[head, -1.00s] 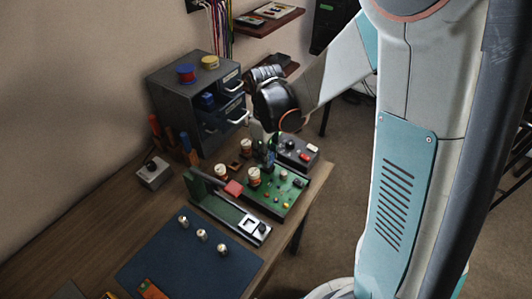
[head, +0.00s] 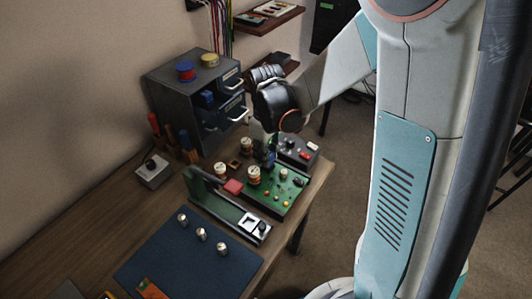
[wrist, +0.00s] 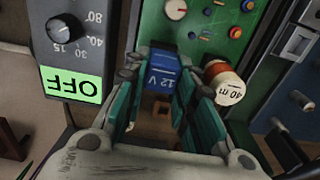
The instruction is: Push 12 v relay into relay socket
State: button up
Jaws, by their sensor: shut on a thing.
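The 12 V relay (wrist: 162,72) is a blue block with white lettering, between my gripper's two green-padded fingers in the wrist view. My gripper (wrist: 160,92) is shut on it. In the head view my gripper (head: 267,146) points down over the far end of the green circuit board (head: 290,192), with a little blue of the relay showing between the fingers. A small brown part (wrist: 163,110) shows below the relay in the wrist view; I cannot tell whether it is the relay socket. The relay's underside and its contact with anything below are hidden.
An orange-and-white cylinder (wrist: 222,82) stands close beside the right finger. A grey dial box with a green OFF label (wrist: 73,84) is at the left. Drawers (head: 205,95) stand behind the board; the blue mat (head: 185,262) lies in front.

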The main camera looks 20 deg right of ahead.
jog(key=shift+f+b, duration=0.35)
dwell(0.5)
jog(key=o, duration=1.1)
jog(key=shift+o, duration=0.2)
notch_tip(320, 180, up, 12)
jog(key=s+r+m+t, duration=0.2)
jog(key=s+m+t, duration=0.1)
jog(key=s, duration=0.4)
jog(key=s+r+m+t, duration=0.2)
jog(key=s+m+t, duration=0.2)
jog(key=s, duration=0.4)
jog(key=shift+s+d+r, duration=0.15)
jog(key=shift+s+r, duration=0.05)
jog(key=shift+r, duration=0.2)
